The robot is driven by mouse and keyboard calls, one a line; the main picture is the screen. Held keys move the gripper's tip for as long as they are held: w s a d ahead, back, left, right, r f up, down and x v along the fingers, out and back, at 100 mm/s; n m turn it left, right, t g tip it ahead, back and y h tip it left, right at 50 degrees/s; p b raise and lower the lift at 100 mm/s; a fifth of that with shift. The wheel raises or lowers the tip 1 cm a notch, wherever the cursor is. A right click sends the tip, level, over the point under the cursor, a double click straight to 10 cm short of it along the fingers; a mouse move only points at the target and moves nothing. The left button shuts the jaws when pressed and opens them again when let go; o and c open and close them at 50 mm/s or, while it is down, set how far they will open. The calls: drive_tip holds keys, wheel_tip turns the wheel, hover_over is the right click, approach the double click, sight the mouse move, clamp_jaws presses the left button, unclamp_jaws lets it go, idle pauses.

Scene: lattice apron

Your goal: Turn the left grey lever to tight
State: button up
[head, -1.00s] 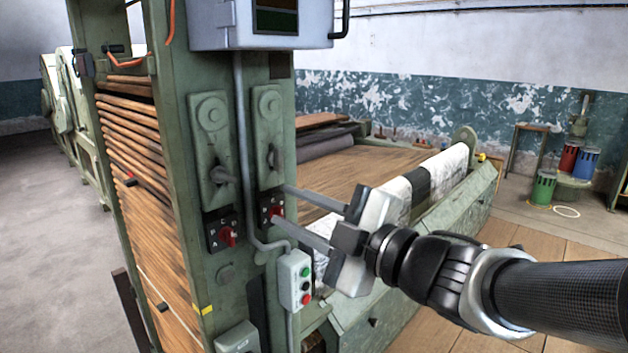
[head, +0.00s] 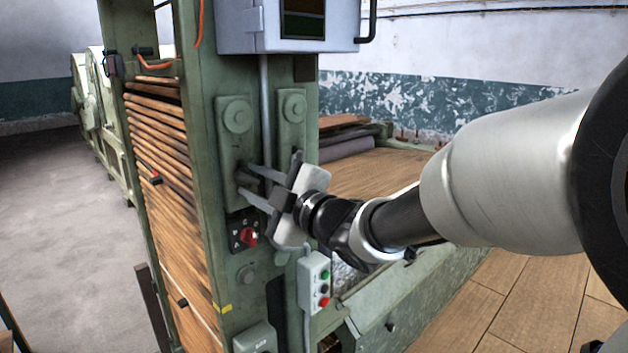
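The left grey lever (head: 243,180) is on the left green plate (head: 236,140) of the machine's column, below a round boss. Only a small dark part of it shows near my fingertips. My gripper (head: 246,180) is open, with its two fingers reaching left, one above and one below the lever. I cannot tell whether either finger touches it. The right plate (head: 291,112) stands beside it; its lever is mostly hidden behind my gripper.
A red rotary switch (head: 248,237) sits below the left lever. A push-button box (head: 315,283) is lower right, with a grey conduit (head: 266,100) running between the plates. A grey cabinet (head: 300,25) hangs above. Floor at the left (head: 60,220) is clear.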

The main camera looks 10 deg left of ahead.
drive_tip(key=shift+c, duration=0.2)
clamp_jaws()
drive_tip(key=shift+m, duration=0.3)
drive_tip(key=m+p, duration=0.1)
drive_tip(key=m, duration=0.4)
drive_tip(key=m+p, duration=0.2)
drive_tip(key=m, duration=0.4)
drive_tip(key=shift+m, duration=0.3)
idle(0.4)
drive_tip(key=shift+o, duration=0.2)
unclamp_jaws()
